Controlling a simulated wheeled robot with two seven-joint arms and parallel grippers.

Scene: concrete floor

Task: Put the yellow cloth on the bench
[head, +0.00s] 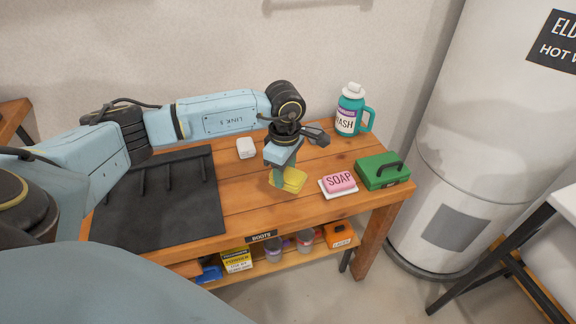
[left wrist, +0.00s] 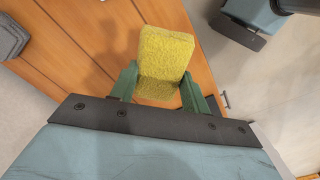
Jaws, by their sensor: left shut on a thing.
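The yellow cloth (head: 292,180) is a small, thick, folded block in the head view, at the tip of my left gripper (head: 278,178). It also shows in the left wrist view (left wrist: 165,58), between the two green fingers of the left gripper (left wrist: 158,88), which is shut on it. The wooden bench (head: 240,200) lies under the cloth. I cannot tell whether the cloth touches the bench top or hangs just above it. My right gripper does not show in the head view.
A pink soap bar (head: 340,182) on a white dish, a green box (head: 382,170) and a teal wash jug (head: 352,112) stand right of the cloth. A white block (head: 245,147) and a black mat (head: 160,200) lie left. A lower shelf (head: 290,262) holds containers.

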